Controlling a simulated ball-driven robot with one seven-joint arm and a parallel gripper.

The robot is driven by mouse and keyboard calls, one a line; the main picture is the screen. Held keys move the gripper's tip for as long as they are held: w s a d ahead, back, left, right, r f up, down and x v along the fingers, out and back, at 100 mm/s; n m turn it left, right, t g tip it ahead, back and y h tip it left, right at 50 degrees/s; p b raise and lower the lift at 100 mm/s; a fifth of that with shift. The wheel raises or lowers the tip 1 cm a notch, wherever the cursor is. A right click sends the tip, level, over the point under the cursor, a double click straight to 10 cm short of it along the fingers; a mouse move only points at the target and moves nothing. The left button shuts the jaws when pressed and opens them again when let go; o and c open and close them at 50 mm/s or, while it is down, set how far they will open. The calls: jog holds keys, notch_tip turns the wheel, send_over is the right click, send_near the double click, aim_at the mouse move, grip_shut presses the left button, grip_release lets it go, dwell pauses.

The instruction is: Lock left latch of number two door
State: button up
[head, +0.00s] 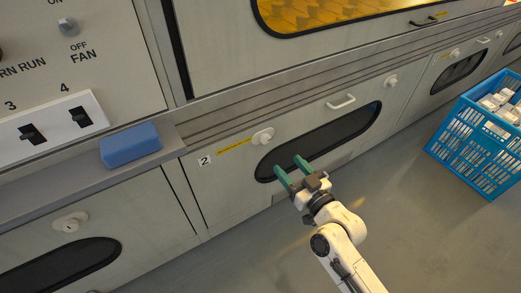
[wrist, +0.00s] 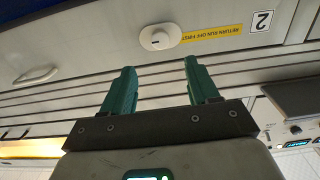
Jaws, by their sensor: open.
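The number two door (head: 225,185) is a pale panel with a dark oval window, marked by a "2" label (head: 205,160). Its left latch (head: 262,137) is a round white knob beside a yellow strip; it also shows in the wrist view (wrist: 158,37). I cannot tell whether this latch is locked. My gripper (head: 291,167) has green fingers, spread apart and empty, in front of the window, below and slightly right of the left latch. In the wrist view, which shows the label upside down, the fingers (wrist: 160,68) point toward the latch without touching it.
The door also has a white handle (head: 341,102) and a right latch (head: 390,80). A blue block (head: 130,145) lies on the ledge at left. A blue crate (head: 478,130) with white items stands on the floor at right. Floor between is clear.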

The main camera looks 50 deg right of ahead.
aim_at(267, 141)
jog(key=b+x, duration=0.1)
jog(key=x, duration=0.9)
jog(key=shift+w, duration=0.2)
grip_shut()
dwell(0.3)
